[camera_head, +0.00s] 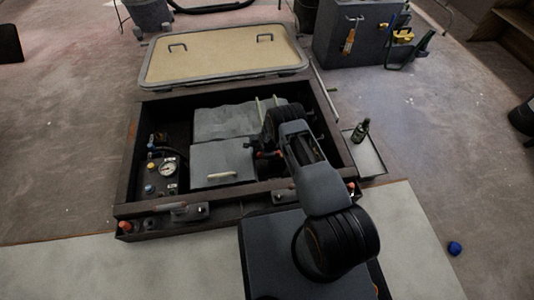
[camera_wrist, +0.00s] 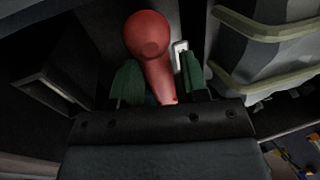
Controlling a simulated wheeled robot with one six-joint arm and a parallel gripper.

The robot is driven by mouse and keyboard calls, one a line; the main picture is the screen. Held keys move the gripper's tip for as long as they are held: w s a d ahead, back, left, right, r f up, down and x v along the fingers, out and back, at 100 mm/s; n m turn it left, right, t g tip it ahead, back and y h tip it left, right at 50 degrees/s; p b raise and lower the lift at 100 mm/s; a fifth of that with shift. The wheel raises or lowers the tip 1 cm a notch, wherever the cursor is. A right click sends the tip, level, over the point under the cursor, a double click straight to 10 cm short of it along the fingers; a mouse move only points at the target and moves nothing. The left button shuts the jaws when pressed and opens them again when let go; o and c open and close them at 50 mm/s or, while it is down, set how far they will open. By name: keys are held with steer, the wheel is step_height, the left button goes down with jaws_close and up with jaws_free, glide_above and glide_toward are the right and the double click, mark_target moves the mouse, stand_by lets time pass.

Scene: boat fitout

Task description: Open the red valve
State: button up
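The red valve handle (camera_wrist: 150,45) stands out in the wrist view, with a rounded knob end and a narrower stem running down toward my gripper. My gripper (camera_wrist: 160,88) has its two green fingers on either side of the stem, apart, with a narrow gap showing on the right. Firm contact is not visible. In the head view my gripper (camera_head: 268,153) is down inside the open hatch box, right of the middle. A small red part (camera_head: 261,154) shows beside it; my arm hides most of the valve.
The dark hatch box (camera_head: 125,190) holds a pressure gauge (camera_head: 169,168) at left and a grey box with a pale handle (camera_head: 222,176). The beige lid (camera_head: 222,60) lies behind. A dark bottle (camera_head: 361,131) stands on the right tray.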

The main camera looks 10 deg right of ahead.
steer(key=shift+o, duration=0.5)
steer(key=shift+a, duration=0.1)
steer(key=shift+r, duration=0.1)
step_height(320, 180, up, 13)
steer(key=s+p, duration=0.2)
steer(key=p, duration=0.4)
steer(key=shift+s+r, duration=0.15)
steer(key=shift+s, duration=0.25)
step_height(320, 180, up, 44)
steer(key=s+d+n+p, duration=0.25)
steer(key=n+p, duration=0.55)
steer(key=p, duration=0.8)
steer(key=s+r+n+p, duration=0.3)
steer(key=s+r+p, duration=0.2)
steer(key=r, duration=0.6)
steer(key=s+d+r+n+t+p, duration=0.1)
steer(key=s+r+n+p, duration=0.3)
steer(key=s+r, duration=0.5)
steer(key=s+d+r+n+p, duration=0.1)
steer(key=s+r+n+p, duration=0.2)
steer(key=s+r+p, duration=0.4)
steer(key=w+p+v, duration=0.1)
steer(key=v, duration=0.5)
steer(key=shift+d+r, duration=0.25)
